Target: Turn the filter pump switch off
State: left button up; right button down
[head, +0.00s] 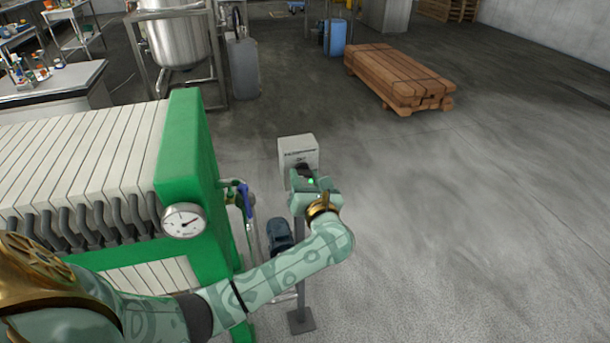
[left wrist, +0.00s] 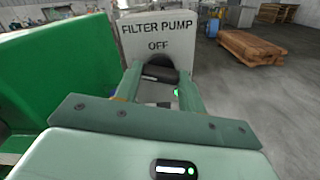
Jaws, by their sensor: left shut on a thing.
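The filter pump switch box (head: 298,151) is a pale grey box on a thin post, to the right of the green filter press. In the left wrist view the box (left wrist: 157,38) reads "FILTER PUMP" with "OFF" below. A dark rotary knob (left wrist: 160,69) sits under the "OFF" lettering. My left gripper (left wrist: 160,85) is at the front of the box, its two fingers on either side of the knob and shut on it. In the head view my left gripper (head: 305,178) covers the knob's lower part. Which way the knob points is hard to tell. My right gripper is not in view.
The green filter press (head: 188,150) with a pressure gauge (head: 184,220) stands close on the left. A blue pump motor (head: 279,236) is low beside the post. Stacked timber (head: 398,78) lies farther back. The floor on the right is clear.

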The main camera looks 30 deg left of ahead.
pick_arm(q)
jog(key=m+p, duration=0.3)
jog(key=m, duration=0.1)
jog(key=shift+r+m, duration=0.15)
jog(key=shift+m, duration=0.15)
jog(key=m+p, duration=0.2)
jog(key=m, duration=0.1)
jog(key=shift+m, duration=0.4)
jog(key=m+p, duration=0.2)
jog(key=m, duration=0.1)
jog(key=shift+d, duration=0.1)
jog(key=shift+m+p, duration=0.95)
jog(key=shift+m, duration=0.55)
jog(key=shift+f, duration=0.2)
jog(key=o, duration=1)
jog(key=shift+s, duration=0.1)
